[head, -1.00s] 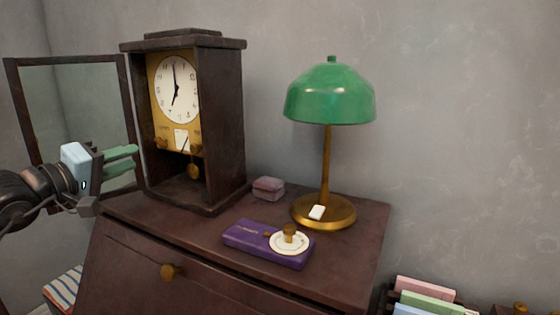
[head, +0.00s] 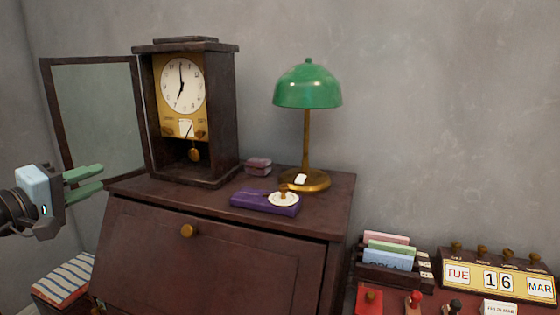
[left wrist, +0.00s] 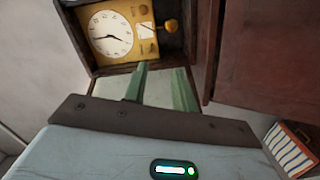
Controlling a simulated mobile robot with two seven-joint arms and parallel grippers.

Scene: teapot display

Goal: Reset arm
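My left gripper (head: 88,181) is at the left of the head view, left of the dark wooden cabinet and in front of the clock's open glass door. Its two green fingers are apart with nothing between them. They also show in the left wrist view (left wrist: 160,92), pointing toward the clock's lower part. My right gripper is not in any view.
A pendulum clock (head: 218,110) with an open glass door (head: 97,115) stands on the cabinet (head: 150,235). A card holder (head: 390,272) and calendar (head: 500,281) are lower right.

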